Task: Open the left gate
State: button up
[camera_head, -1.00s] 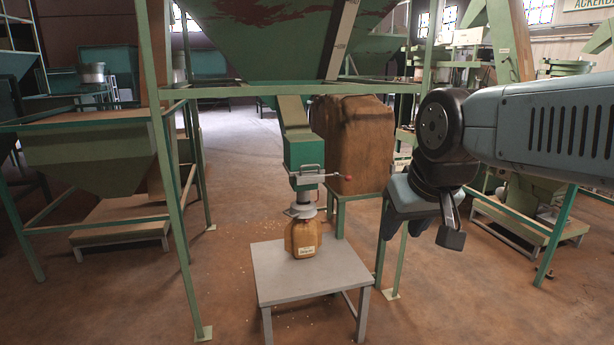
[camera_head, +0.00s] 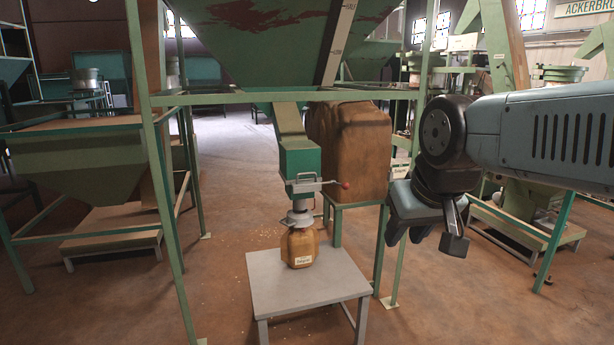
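A green gate box (camera_head: 300,161) hangs at the lower end of a chute under the big hopper. A metal lever with a red knob (camera_head: 345,184) sticks out to its right, roughly level. Below it, an amber container (camera_head: 299,247) with a pale label stands upright beneath the outlet, on a grey table (camera_head: 305,284). My gripper (camera_head: 425,239) hangs fingers down to the right of the lever, apart from it. Its fingers look spread, with nothing between them. Whether the gate is open inside is hidden.
Green frame posts (camera_head: 171,190) stand around the table. A brown sack-like bulk (camera_head: 349,150) sits on a green stand behind the lever. The hopper (camera_head: 265,45) hangs overhead. Another hopper (camera_head: 85,160) stands at left. Open floor (camera_head: 225,300) lies left of the table.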

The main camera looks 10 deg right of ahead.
aim_at(308, 185)
jog(key=z, duration=0.5)
jog(key=i, duration=0.95)
jog(key=u, duration=0.2)
